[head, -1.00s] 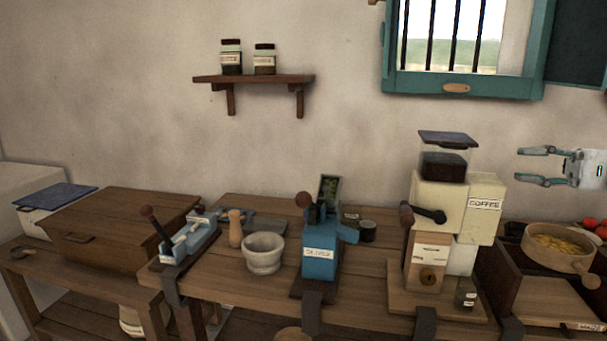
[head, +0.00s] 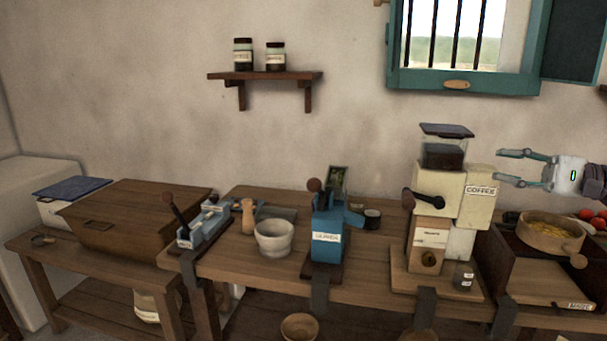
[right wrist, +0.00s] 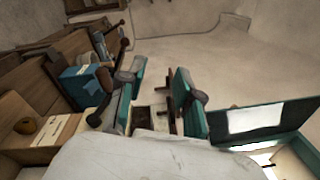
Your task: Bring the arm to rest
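My right gripper (head: 503,167) reaches in from the right edge of the head view. Its two fingers are apart with nothing between them, and it hangs in the air to the right of the cream coffee grinder (head: 432,190). In the right wrist view the gripper (right wrist: 160,78) also shows spread fingers with teal pads and an empty gap. My left gripper is not in view.
A wooden workbench (head: 355,285) holds a blue mill (head: 326,250), a stone mortar (head: 274,238) and a blue lever tool (head: 203,228). A pan (head: 550,232) stands at the right, below my right gripper. A shelf (head: 265,76) and window (head: 455,50) are on the wall.

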